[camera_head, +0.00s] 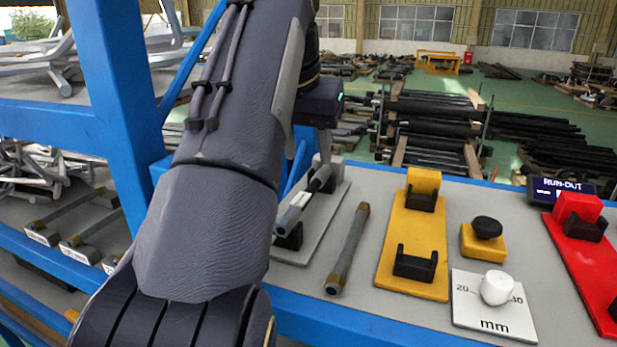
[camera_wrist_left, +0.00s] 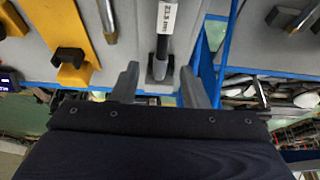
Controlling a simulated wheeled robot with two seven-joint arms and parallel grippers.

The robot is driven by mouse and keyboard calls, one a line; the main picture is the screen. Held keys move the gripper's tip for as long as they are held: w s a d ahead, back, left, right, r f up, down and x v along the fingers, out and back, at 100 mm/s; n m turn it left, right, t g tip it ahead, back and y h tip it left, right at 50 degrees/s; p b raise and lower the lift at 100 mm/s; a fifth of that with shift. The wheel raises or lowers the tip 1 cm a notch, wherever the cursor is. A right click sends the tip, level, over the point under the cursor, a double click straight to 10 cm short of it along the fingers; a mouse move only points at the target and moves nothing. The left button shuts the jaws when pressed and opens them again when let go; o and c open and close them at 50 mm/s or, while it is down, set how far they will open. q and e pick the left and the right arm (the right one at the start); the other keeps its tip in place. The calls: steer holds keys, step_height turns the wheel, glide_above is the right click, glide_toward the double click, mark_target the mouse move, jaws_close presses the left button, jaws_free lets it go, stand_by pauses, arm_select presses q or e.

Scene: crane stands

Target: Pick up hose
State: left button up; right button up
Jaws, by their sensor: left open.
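A dark hose-like tube (camera_head: 316,184) with a white label lies in black cradles on a grey plate (camera_head: 334,202) at the back of the workbench. The wrist view shows its label (camera_wrist_left: 166,17) and a black cradle (camera_wrist_left: 160,71). A second loose dark tube (camera_head: 350,243) with brass-coloured ends lies to its right; its end also shows in the wrist view (camera_wrist_left: 108,22). I cannot tell which is the hose. My left gripper (camera_wrist_left: 158,86) is open and empty, its fingers on either side of the labelled tube's line in the wrist view. My arm hides part of the plate.
A yellow stand (camera_head: 398,252) with black cradles is to the right, then a yellow block with a black knob (camera_head: 487,228), a white mm dial (camera_head: 508,318) and a red stand (camera_head: 577,262). A blue post (camera_head: 125,95) and shelves with labelled tubes (camera_head: 60,222) stand at left.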

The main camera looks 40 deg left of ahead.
mark_target(310, 189)
arm_select(q)
step_height(310, 189, down, 2)
steer(key=shift+w+f, duration=0.15)
steer(key=x, duration=0.5)
steer(key=shift+s+a+f+p, duration=0.1)
steer(key=shift+s+a+p, duration=0.05)
steer(key=shift+s+p, duration=0.15)
steer(key=shift+c, duration=0.3)
jaws_close()
